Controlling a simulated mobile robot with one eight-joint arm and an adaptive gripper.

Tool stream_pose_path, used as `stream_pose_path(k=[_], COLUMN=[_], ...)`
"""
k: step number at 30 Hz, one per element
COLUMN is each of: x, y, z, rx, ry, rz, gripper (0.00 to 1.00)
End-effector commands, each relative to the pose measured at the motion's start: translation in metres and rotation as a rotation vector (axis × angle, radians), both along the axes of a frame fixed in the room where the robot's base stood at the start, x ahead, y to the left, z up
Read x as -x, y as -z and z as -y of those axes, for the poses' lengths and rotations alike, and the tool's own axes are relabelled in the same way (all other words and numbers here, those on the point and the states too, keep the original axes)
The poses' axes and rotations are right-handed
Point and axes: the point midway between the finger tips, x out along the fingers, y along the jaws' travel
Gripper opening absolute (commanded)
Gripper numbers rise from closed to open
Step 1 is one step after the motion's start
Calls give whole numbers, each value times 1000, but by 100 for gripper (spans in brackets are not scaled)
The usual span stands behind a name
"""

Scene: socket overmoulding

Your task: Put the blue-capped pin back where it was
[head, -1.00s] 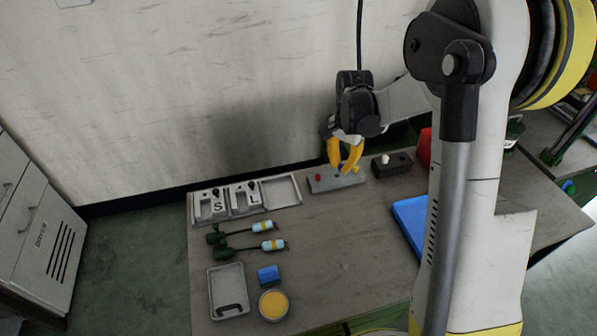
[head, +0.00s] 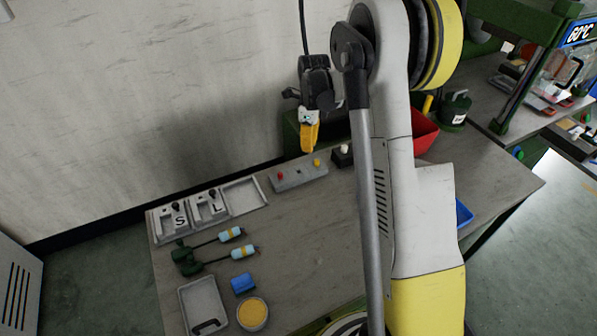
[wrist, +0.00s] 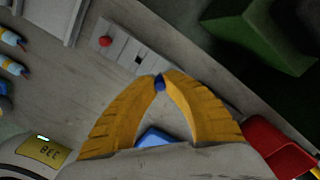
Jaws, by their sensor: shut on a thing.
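My gripper (head: 309,150) hangs above the back of the table, its yellow fingers closed together. In the wrist view its fingertips (wrist: 161,79) are shut on the blue-capped pin (wrist: 159,84); only the blue cap shows clearly. The grey pin block (head: 298,178) lies below the gripper in the head view. A red-capped pin (head: 280,175) stands at its left and a yellow-capped pin (head: 317,162) at its right. A dark empty hole (wrist: 138,60) shows between them, and the red cap (wrist: 105,41) shows in the wrist view. The yellow cap is hidden there.
A dark block with a white knob (head: 343,149) stands right of the pin block, partly behind my arm. A red bin (head: 423,130) and a blue tray (head: 464,213) lie farther right. Trays marked S and L (head: 194,214) are at the left.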

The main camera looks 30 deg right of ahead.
Motion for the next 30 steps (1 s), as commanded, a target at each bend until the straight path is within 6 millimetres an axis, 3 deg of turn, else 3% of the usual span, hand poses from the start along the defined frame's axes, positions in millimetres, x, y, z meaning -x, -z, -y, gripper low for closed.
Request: stream_pose_path(k=[3,9,18,29,30], x=[8,13,13,14,14], y=[18,27,66,70,69], z=[-24,-42,-43,-42,-43], rx=[0,0,0,0,0], ry=[-3,-1,-1,-2,-2], rz=[0,0,0,0,0], gripper=[0,0,0,0,19])
